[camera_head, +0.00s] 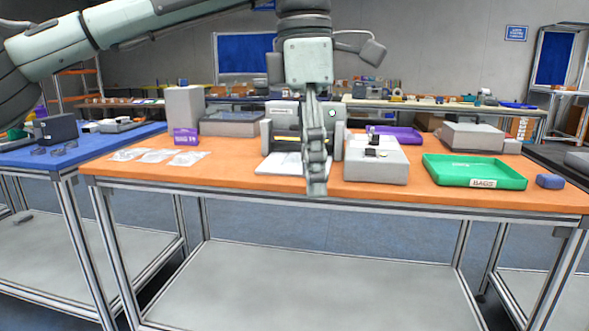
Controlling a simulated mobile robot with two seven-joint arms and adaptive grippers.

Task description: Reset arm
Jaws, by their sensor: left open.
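My left arm comes in from the upper left, and my left gripper (316,186) hangs straight down at the middle of the view. Its fingers are seen edge-on, open, with nothing visible between them. It is in front of a grey machine (337,142) with a white plate (290,164) on the orange table (230,172), and hides part of both. The fingertips overlap the table's front edge in the picture; I cannot tell how far they are from it. My right gripper is not in view.
A grey box device (376,168) stands right of the gripper. Further right are a green tray (474,171) labelled BAGS and a small blue object (550,181). Clear bags (155,156) and a purple box (186,137) are on the left. A blue table (75,154) adjoins there.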

